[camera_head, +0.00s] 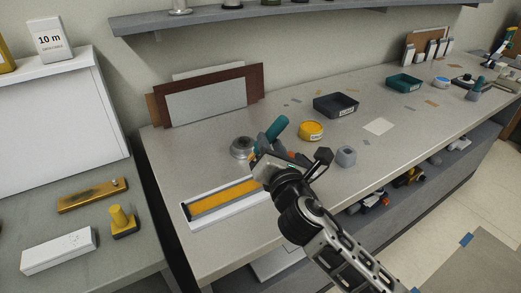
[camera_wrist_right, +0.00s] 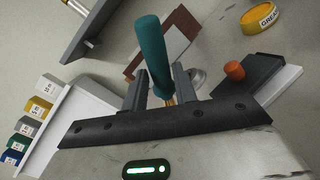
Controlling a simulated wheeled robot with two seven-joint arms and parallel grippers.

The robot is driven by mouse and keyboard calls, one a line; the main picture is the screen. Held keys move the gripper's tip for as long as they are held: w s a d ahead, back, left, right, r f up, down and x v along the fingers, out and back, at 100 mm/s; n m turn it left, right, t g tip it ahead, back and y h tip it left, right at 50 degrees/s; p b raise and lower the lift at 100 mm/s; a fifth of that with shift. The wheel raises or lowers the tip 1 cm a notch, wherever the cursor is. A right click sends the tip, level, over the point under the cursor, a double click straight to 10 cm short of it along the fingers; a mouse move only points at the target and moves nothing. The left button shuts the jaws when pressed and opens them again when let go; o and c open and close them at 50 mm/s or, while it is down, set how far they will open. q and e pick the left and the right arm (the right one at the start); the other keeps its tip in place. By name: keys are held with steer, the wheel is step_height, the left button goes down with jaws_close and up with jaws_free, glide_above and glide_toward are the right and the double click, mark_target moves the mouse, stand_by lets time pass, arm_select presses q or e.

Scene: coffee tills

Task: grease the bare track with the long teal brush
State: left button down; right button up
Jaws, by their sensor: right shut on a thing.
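My right gripper (camera_head: 268,158) is shut on the teal brush (camera_head: 272,130) above the counter. The brush's thick teal handle also shows in the right wrist view (camera_wrist_right: 152,50), standing up between the fingers (camera_wrist_right: 158,92). Its bristles are hidden by the gripper. A white tray-like track piece (camera_head: 192,222), with a long orange-yellow strip between grey edges, lies on the counter just left of and below the gripper. Its right end is partly hidden by my arm. A yellow grease tub (camera_head: 311,131) stands to the right, apart from the gripper. My left gripper is not in view.
A round metal piece (camera_head: 241,148) sits close behind the gripper and a small grey pot (camera_head: 346,156) to its right. A dark tray (camera_head: 335,106) is farther back. Boards (camera_head: 207,102) lean on the wall.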

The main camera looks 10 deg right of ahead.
steer(key=shift+f, duration=0.35)
